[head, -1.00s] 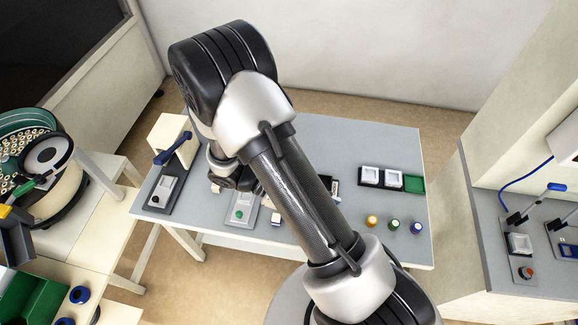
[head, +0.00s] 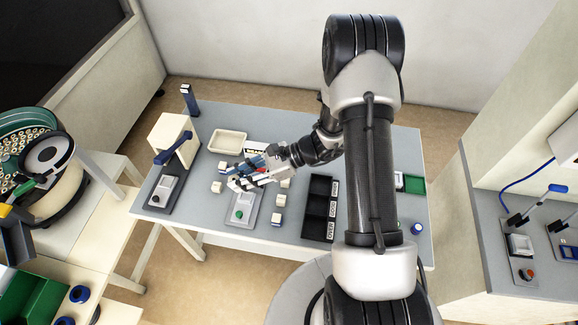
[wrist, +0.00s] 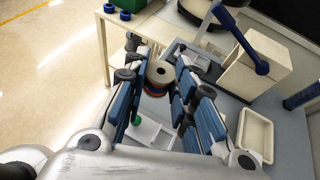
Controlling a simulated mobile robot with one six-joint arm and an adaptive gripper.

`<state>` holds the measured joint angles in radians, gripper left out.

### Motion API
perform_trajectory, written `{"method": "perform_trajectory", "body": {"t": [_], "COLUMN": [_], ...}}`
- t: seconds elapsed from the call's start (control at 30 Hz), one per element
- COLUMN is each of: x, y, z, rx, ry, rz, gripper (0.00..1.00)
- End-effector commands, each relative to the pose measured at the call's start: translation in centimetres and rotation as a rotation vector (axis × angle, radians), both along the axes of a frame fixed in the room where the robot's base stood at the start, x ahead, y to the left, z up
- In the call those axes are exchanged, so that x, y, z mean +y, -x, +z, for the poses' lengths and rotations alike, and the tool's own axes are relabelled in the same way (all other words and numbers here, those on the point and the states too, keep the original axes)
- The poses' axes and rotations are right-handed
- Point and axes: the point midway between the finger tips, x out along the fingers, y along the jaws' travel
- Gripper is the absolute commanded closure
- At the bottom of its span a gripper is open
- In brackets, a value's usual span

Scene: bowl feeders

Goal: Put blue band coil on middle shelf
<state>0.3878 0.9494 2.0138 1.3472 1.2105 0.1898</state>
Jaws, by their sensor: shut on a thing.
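My gripper (head: 245,182) is over the left-middle of the grey table, its fingers pointing left. In the wrist view my gripper (wrist: 154,86) is shut on a coil (wrist: 158,73) with a pale top, a dark hole, and brown and blue on its side; I take it as the blue band coil. The fingers hide part of its band. A black rack with three compartments (head: 319,209) and white labels lies right of the gripper. I cannot tell whether it is the shelf the task names. A small blue-sided round piece (head: 416,228) stands at the table's right edge.
A grey plate with a green button (head: 241,208) lies below the gripper. Several small pale blocks (head: 279,200) are around it. A cream tray (head: 228,142) is behind, and a cream box with a blue lever (head: 172,140) stands left. A green tray (head: 414,184) is at right.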

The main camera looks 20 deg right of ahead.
Motion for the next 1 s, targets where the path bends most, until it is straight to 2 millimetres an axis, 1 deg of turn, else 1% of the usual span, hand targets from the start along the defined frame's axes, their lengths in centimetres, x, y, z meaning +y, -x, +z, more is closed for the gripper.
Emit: {"method": "perform_trajectory", "body": {"t": [0.03,0.07,0.1,0.17,0.2,0.27,0.3,0.4,0.5,0.6,0.67,0.73,0.77,1.0], "x": [-2.0,-3.3,-5.2,-8.3,-10.5,-13.7,-15.7,-20.2,-23.4,-25.2,-25.7,-25.9,-25.9,-25.9], "y": [-2.0,-3.2,-4.7,-6.6,-7.7,-8.9,-9.5,-10.3,-10.5,-10.5,-10.5,-10.4,-10.4,-10.4], "z": [0.1,0.1,0.2,0.3,0.3,0.3,0.3,0.3,0.3,0.2,-0.3,-1.4,-2.0,-8.6], "rx": [0.0,0.001,0.001,0.0,-0.001,0.001,0.001,0.0,0.001,-0.001,0.0,0.003,0.004,0.003], "ry": [-0.001,0.0,-0.001,0.001,0.0,0.001,0.0,0.0,0.0,0.001,0.001,0.0,0.0,-0.001], "rz": [-0.125,-0.201,-0.302,-0.451,-0.547,-0.683,-0.764,-0.935,-1.052,-1.118,-1.138,-1.147,-1.147,-1.146], "gripper": [0.98,0.98,0.98,0.98,0.98,0.98,0.98,0.98,0.98,0.98,0.98,0.98,0.98,0.98]}}
